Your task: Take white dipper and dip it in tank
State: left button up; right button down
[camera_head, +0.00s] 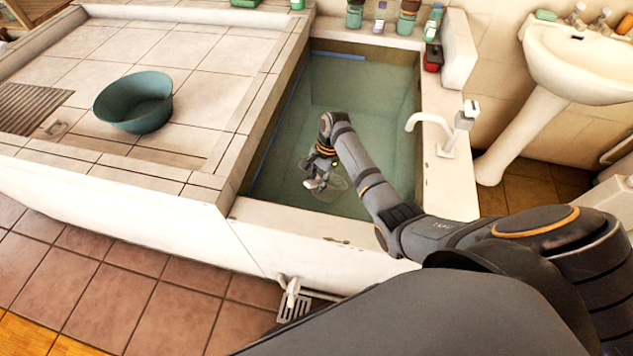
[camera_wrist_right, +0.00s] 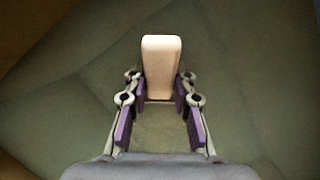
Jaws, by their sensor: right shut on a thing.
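The tank (camera_head: 432,165) is a white-walled basin filled with greenish water. My right gripper (camera_head: 314,183) is down inside the tank, near its front left part. It is shut on the white dipper (camera_head: 337,188), whose bowl shows only as a faint, pale outline in the water beside the fingers. In the right wrist view, the dipper's pale handle (camera_wrist_right: 161,62) stands between the two purple-padded fingers of the right gripper (camera_wrist_right: 160,94). The rest of the dipper is hard to make out there. My left gripper is not in view.
A green bowl (camera_head: 135,103) sits on the tiled counter (camera_head: 215,60) left of the tank. A white tap (camera_head: 455,125) stands on the right rim. Several bottles (camera_head: 380,18) and a red item (camera_head: 433,57) line the back. A white washbasin (camera_head: 580,60) stands at right.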

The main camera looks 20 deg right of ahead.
jog(key=shift+r, duration=0.1)
jog(key=shift+r+h+p, duration=0.3)
jog(key=shift+p, duration=0.4)
jog(key=h+p, duration=0.1)
jog(key=p, duration=0.1)
jog(key=r+t+h+p, duration=0.1)
jog(key=h+p, duration=0.1)
jog(key=p, duration=0.1)
jog(key=shift+a+r, duration=0.1)
jog(key=shift+r, duration=0.15)
jog(key=shift+r+t+h+p, duration=0.4)
jog(key=shift+h+p, duration=0.4)
jog(key=shift+p, duration=0.15)
jog(key=shift+h, duration=0.4)
jog(key=shift+r, duration=0.15)
jog(key=p+v, duration=0.2)
jog(key=d+p+v, duration=0.1)
jog(key=p+v, duration=0.1)
jog(key=p, duration=0.1)
jog(key=shift+w+r+p, duration=0.1)
jog(key=shift+r+p, duration=0.2)
jog(key=shift+r, duration=0.2)
jog(key=shift+f, duration=0.1)
